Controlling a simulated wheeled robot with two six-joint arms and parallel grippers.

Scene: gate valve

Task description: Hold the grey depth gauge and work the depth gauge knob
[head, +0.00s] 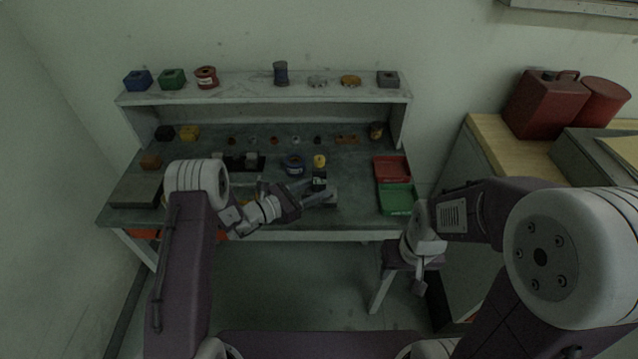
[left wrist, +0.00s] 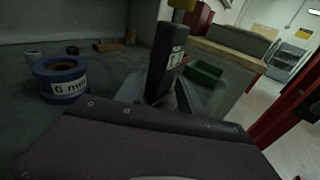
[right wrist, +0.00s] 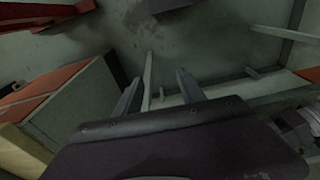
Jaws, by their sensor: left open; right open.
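The depth gauge (head: 319,179) is a dark upright block with a pale label and a yellow knob (head: 319,161) on top. It stands near the front of the workbench, right of centre. My left gripper (head: 320,190) is open, with its fingers reaching around the gauge's lower part. In the left wrist view the gauge (left wrist: 166,60) rises between the two spread fingers (left wrist: 158,95), and the yellow knob (left wrist: 183,4) is cut by the top edge. Contact cannot be told. My right gripper (right wrist: 158,82) is open and empty, low in front of the bench's right end.
A blue spool (head: 293,164), labelled 6 mm in the left wrist view (left wrist: 60,80), stands left of the gauge. A red tray (head: 392,168) and a green tray (head: 397,199) lie at the bench's right end. A raised shelf (head: 240,84) holds several small items behind.

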